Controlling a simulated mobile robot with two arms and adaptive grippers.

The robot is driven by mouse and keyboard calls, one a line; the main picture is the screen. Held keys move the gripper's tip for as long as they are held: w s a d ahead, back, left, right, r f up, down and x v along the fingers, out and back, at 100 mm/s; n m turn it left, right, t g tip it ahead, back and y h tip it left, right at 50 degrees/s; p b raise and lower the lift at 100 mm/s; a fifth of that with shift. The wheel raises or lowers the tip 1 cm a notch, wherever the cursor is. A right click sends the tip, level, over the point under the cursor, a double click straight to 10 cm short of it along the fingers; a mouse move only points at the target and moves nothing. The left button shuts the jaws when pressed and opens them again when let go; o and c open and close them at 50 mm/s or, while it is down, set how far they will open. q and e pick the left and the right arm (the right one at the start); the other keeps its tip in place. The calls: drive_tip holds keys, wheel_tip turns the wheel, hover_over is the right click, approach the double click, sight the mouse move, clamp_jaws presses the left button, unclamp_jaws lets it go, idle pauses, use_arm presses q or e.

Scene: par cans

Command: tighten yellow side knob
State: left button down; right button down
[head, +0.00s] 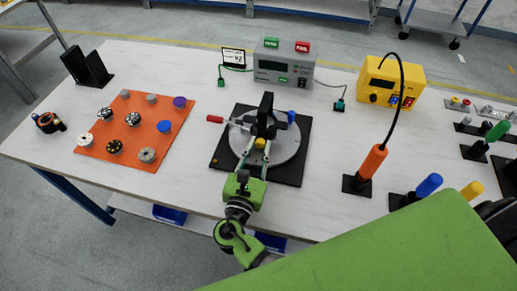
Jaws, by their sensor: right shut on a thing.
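The yellow side knob (260,143) sits on the near side of a black fixture (265,118) in the middle of the table. The fixture stands on a round grey disc (289,143) on a black base plate (225,158). My right gripper (258,149) reaches in from the near edge, its fingers closed around the yellow knob. A red-ended handle (215,119) sticks out left of the fixture and a blue knob (291,117) sits on its right. The knob's contact with the fixture is partly hidden by the fingers. My left gripper is out of view.
An orange mat (182,142) with several round parts lies at left. A grey tester (283,64) and a yellow power unit (392,83) stand behind. An orange-handled tool (372,162) stands in a black holder at right. Bare table surrounds the base plate.

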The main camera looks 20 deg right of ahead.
drive_tip(key=shift+m, duration=0.5)
drive_tip(key=c, duration=2)
unclamp_jaws()
drive_tip(key=shift+c, duration=0.2)
drive_tip(key=v, duration=1.2)
